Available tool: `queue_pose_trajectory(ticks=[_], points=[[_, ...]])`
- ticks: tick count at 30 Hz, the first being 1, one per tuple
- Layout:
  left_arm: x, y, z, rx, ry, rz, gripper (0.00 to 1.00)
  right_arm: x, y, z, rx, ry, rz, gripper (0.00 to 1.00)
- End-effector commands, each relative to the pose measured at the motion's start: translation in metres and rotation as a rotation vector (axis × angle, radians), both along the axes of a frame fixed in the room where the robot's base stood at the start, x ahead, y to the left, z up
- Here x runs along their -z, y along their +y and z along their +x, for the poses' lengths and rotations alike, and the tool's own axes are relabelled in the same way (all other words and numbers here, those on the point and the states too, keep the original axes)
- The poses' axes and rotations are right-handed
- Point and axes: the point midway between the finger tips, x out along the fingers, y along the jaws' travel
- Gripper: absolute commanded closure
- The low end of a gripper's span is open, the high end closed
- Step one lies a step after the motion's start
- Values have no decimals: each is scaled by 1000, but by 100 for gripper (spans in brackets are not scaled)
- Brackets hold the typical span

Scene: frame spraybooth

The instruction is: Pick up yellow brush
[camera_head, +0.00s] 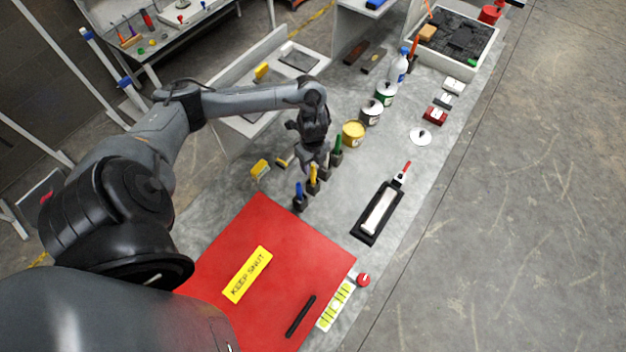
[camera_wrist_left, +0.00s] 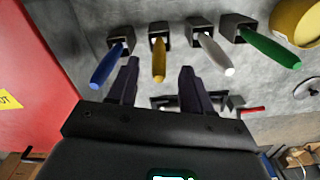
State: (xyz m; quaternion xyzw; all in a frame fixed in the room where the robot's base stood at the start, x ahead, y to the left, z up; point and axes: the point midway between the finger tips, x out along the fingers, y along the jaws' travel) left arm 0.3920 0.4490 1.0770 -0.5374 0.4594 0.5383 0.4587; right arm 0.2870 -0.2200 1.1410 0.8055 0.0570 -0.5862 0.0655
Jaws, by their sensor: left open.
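The yellow brush (camera_head: 313,175) stands handle up in a small black holder, in a row with a blue, a white and a green one. In the left wrist view the yellow brush (camera_wrist_left: 159,62) points toward my gripper, its lower end hidden in the holder. My left gripper (camera_head: 310,162) is above the row, close to the yellow handle. In the wrist view my left gripper's two fingers (camera_wrist_left: 158,70) are apart, one on each side of the yellow handle in the picture. I cannot tell whether they touch it. My right gripper is not in view.
The blue brush (camera_wrist_left: 108,66) and white brush (camera_wrist_left: 216,55) flank it closely; the green brush (camera_wrist_left: 270,48) is farther right. A yellow can (camera_head: 353,133) stands behind the row. A red panel (camera_head: 300,235) lies in front.

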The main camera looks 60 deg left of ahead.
Motion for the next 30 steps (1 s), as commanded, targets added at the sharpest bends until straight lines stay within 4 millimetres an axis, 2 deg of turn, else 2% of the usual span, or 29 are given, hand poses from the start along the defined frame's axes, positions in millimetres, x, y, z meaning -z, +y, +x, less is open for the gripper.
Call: queue_pose_trajectory(ticks=[8, 18, 27, 30], points=[[16, -1, -1, -1, 3, 0, 50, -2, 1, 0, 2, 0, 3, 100], [55, -2, -1, 0, 0, 0, 50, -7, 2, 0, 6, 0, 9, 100], [59, -2, -1, 2, -1, 1, 50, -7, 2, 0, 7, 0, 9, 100], [58, -2, -1, 2, -2, 1, 66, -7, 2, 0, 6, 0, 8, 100]])
